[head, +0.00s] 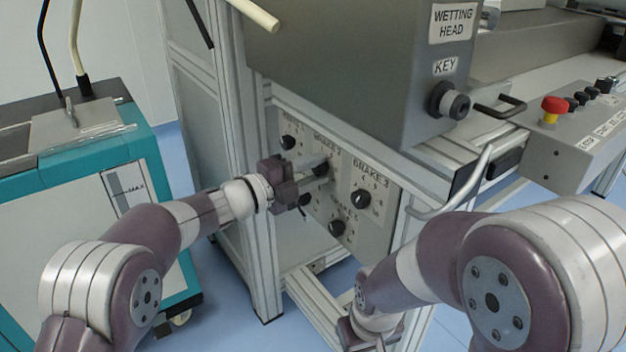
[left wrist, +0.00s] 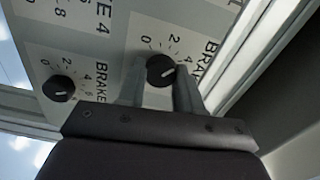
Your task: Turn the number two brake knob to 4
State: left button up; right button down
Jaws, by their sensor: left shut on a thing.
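The number two brake knob (head: 321,170) is black and sits under the BRAKE 2 label on the grey panel (head: 375,225). My left gripper (head: 318,171) reaches it from the left. In the left wrist view the knob (left wrist: 160,70) is between the two grey fingers of my left gripper (left wrist: 158,82), which are shut on it. Its white mark points right and slightly up, toward the side past the 2. A finger partly hides the higher numbers, so the exact setting is unclear. My right arm comes down at the right; its fingers do not show.
The BRAKE 3 knob (head: 360,199) is to the right, and another knob (head: 337,228) is below. A neighbouring brake knob (left wrist: 58,88) shows in the left wrist view. The grey KEY box (head: 350,70) overhangs the panel. A teal cabinet (head: 95,200) stands left.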

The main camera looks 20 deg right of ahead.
pick_arm(q)
jog(key=m+b, duration=0.2)
jog(key=m, duration=0.1)
jog(key=shift+f, duration=0.3)
jog(key=shift+r+m+b, duration=0.1)
jog(key=shift+m+b, duration=0.6)
jog(key=o, duration=1)
jog(key=shift+o, duration=0.2)
jog(key=shift+r, duration=0.1)
